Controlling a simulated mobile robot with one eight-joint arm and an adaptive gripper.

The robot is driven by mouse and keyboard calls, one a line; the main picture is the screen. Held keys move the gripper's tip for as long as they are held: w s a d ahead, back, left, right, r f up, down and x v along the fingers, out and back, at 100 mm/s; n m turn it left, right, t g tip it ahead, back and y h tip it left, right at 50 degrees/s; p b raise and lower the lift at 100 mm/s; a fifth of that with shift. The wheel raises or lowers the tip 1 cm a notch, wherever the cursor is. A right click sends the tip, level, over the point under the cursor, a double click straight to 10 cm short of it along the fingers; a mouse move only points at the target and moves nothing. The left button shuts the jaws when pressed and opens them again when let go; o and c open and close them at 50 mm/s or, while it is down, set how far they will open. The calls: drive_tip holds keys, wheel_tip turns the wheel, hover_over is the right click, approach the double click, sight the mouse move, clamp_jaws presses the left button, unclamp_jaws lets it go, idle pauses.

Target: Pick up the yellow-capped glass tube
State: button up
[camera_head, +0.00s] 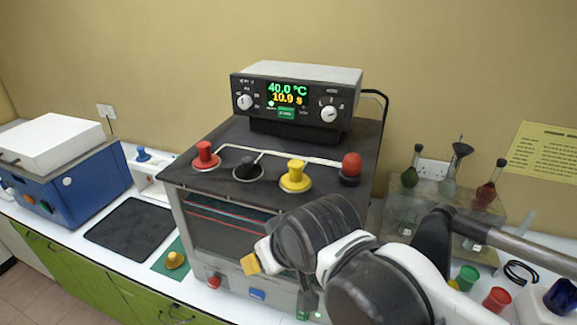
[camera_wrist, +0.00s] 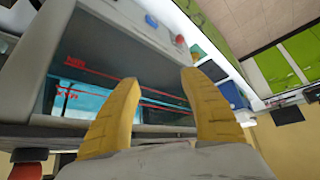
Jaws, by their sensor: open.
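A yellow cap (camera_head: 296,177) stands upright in the top of the heated bath (camera_head: 232,137), between a black cap and a red one. Any glass below it is hidden inside the bath in the head view. My gripper (camera_head: 250,264) is in front of the bath, below the level of its top, with a yellow fingertip pointing left. In the wrist view my gripper (camera_wrist: 166,92) has its two yellow fingers spread apart with nothing between them. They face the bath's front window (camera_wrist: 72,88), where blue liquid and red lines show. The yellow cap cannot be made out in the wrist view.
A red cap (camera_head: 205,157), a black cap (camera_head: 248,170) and another red cap (camera_head: 350,167) stand on the bath. A control unit (camera_head: 297,98) rises behind them. A yellow piece (camera_head: 175,260) sits on a green mat. A glassware rack (camera_head: 440,200) is at right; a dark mat (camera_head: 132,229) lies clear.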

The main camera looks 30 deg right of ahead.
wheel_tip(320, 180, up, 14)
drive_tip(key=d+p, duration=0.1)
drive_tip(key=p, duration=1)
wheel_tip(320, 180, up, 5)
drive_tip(key=m+g+p, duration=0.1)
drive_tip(key=g+p, duration=0.3)
drive_tip(key=g, duration=0.1)
hover_over(297, 163)
drive_tip(key=shift+s+d+r, duration=0.1)
drive_tip(key=shift+s+d, duration=0.2)
drive_tip(key=shift+s, duration=0.15)
drive_tip(key=shift+w+d+f, duration=0.1)
drive_tip(key=shift+f, duration=0.2)
drive_tip(key=f, duration=0.4)
drive_tip(key=shift+w+f, duration=0.35)
drive_tip(key=f, duration=0.3)
drive_tip(key=a+f+p, duration=0.1)
drive_tip(key=f, duration=0.1)
drive_tip(key=shift+w, duration=0.15)
drive_tip(key=shift+w+d+f, duration=0.1)
drive_tip(key=shift+f, duration=0.2)
drive_tip(key=shift+r, duration=0.1)
drive_tip(key=shift+c, duration=1.1)
clamp_jaws()
